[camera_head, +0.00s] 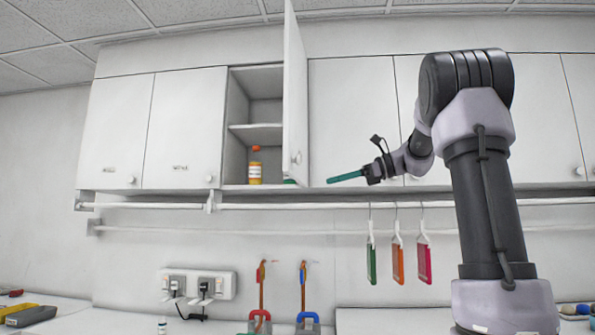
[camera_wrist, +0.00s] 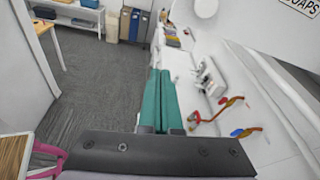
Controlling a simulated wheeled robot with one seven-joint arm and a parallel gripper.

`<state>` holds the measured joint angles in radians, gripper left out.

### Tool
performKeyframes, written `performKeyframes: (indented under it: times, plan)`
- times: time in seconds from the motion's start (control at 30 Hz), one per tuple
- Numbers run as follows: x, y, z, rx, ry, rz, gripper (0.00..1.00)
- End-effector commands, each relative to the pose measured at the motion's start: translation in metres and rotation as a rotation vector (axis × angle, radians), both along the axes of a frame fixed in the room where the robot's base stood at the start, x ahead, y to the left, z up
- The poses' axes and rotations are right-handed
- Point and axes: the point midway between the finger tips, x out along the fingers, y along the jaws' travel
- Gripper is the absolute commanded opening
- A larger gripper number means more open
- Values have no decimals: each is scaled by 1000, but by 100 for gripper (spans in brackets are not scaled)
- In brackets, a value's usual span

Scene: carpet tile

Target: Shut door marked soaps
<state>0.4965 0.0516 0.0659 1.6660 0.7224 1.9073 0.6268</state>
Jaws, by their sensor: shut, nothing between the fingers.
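A white cupboard door (camera_head: 295,100) stands open, swung out from its compartment and seen almost edge-on, with a round knob near its bottom. Its label cannot be read in the head view. In the wrist view, a white panel at the top right bears a partly cut-off label (camera_wrist: 302,6) ending in "OAPS", with a white round knob (camera_wrist: 206,7) to its left. My gripper (camera_head: 330,180) has long teal fingers, shut and empty, pointing left just right of the open door near its lower edge. The fingers also show in the wrist view (camera_wrist: 160,74). Contact with the door cannot be told.
The open compartment (camera_head: 257,110) holds an orange-capped bottle (camera_head: 255,167) on its floor. Neighbouring cupboard doors (camera_head: 187,125) are closed. A rail (camera_head: 270,206) runs beneath, with coloured tags (camera_head: 397,262) hanging at the right. A counter (camera_head: 100,322) lies below.

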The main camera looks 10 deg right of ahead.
Motion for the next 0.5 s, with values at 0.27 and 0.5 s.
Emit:
performKeyframes:
  times: [0.27,0.5]
  plan:
    - [33,-51,41,278,77,-11,0]
    - [44,-22,43,283,78,-6,0]
